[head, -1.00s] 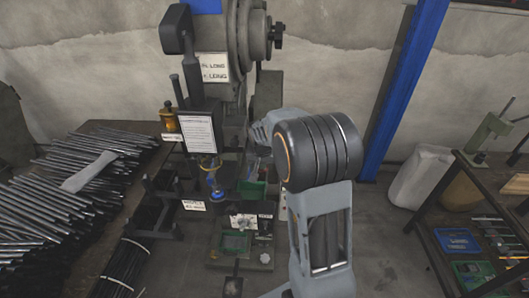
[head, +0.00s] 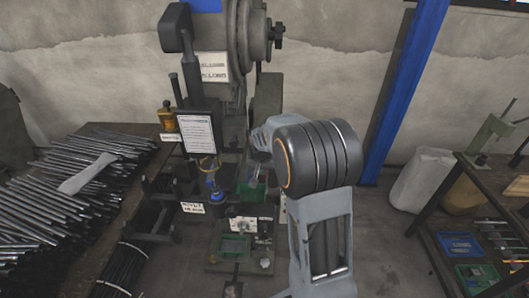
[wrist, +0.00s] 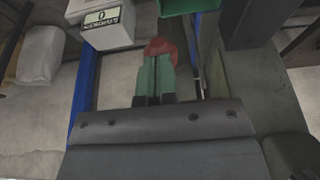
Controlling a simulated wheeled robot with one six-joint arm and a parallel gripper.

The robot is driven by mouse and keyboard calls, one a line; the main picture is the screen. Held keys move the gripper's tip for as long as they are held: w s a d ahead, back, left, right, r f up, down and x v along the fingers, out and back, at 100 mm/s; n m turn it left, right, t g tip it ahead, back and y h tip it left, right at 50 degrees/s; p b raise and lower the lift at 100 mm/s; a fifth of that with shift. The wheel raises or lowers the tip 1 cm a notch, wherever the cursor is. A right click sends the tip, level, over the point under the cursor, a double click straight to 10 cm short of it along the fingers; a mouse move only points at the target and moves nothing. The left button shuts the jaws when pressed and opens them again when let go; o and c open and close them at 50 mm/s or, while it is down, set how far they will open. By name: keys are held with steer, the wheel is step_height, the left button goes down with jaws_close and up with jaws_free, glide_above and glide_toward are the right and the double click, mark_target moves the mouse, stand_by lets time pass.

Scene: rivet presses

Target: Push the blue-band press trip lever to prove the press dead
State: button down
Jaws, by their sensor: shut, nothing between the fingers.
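The press (head: 240,45) stands at the back centre in the head view, with a blue patch (head: 207,5) at its top edge. I cannot tell for sure which part is its trip lever. A red rounded piece (wrist: 160,46) shows at the tips of my gripper (wrist: 155,62) in the wrist view. I cannot tell whether it is a knob or part of the fingers, nor whether they touch. The green fingers are together, with nothing held between them. In the head view my arm's wrist covers part of the press's right side.
A counter box (wrist: 108,22) and a green bin (wrist: 181,5) are close above the fingers in the wrist view. A blue post (head: 405,95) stands right of the press. Rods (head: 50,195) cover the left bench.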

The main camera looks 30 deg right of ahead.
steer(key=shift+f, duration=0.1)
steer(key=shift+f+b, duration=0.8)
steer(key=shift+f, duration=0.15)
steer(key=shift+b+x, duration=0.75)
steer(key=shift+x, duration=0.05)
steer(key=shift+s, duration=0.1)
steer(key=shift+s+a+f+p+v, duration=0.15)
steer(key=shift+p+v, duration=0.3)
steer(key=shift+v, duration=0.5)
steer(key=shift+s+a+p+v, duration=0.1)
steer(key=shift+s+p+v, duration=0.15)
steer(key=shift+p+v, duration=0.5)
steer(key=shift+s+a+f+p+v, duration=0.1)
steer(key=shift+s+p+v, duration=0.1)
steer(key=shift+v, duration=0.95)
steer(key=shift+r, duration=0.1)
